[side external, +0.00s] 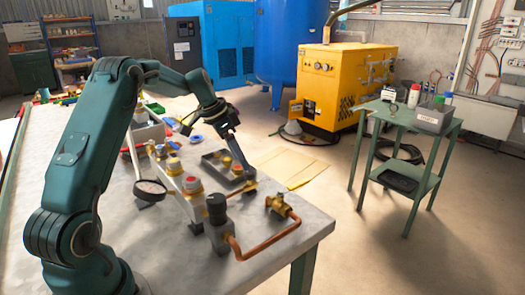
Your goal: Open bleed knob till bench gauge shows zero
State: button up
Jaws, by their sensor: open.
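A round bench gauge (151,187) with a pale face stands on the bench, left of a row of fittings. Its needle is too small to read. The row has a red-topped knob (192,184), a yellow-topped knob (174,164) and a black knob (216,204) at its near end. I cannot tell which one is the bleed knob. A copper pipe (262,243) runs from the black-knobbed block to a brass valve (278,204). My gripper (244,178) is open, pointing down beyond the row and left of the brass valve. I cannot tell whether it touches anything.
A green side table (405,121) stands right, with a yellow compressor (345,78) and blue tank (285,45) behind.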

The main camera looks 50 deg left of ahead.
aim_at(249, 173)
jog(key=shift+x, duration=2.05)
grip_shut()
jog(key=shift+d, duration=0.1)
jog(key=n, duration=0.2)
jog(key=n+y, duration=0.1)
jog(key=n, duration=0.1)
jog(key=n+y, duration=0.1)
jog(key=n, duration=0.1)
jog(key=shift+d+n, duration=0.3)
jog(key=n+y, duration=0.1)
jog(key=n, duration=0.1)
jog(key=n+y, duration=0.1)
jog(key=n, duration=0.2)
jog(key=shift+d+g, duration=0.2)
jog(key=shift+g, duration=0.1)
jog(key=shift+n+y, duration=0.3)
jog(key=shift+n, duration=0.1)
grip_release()
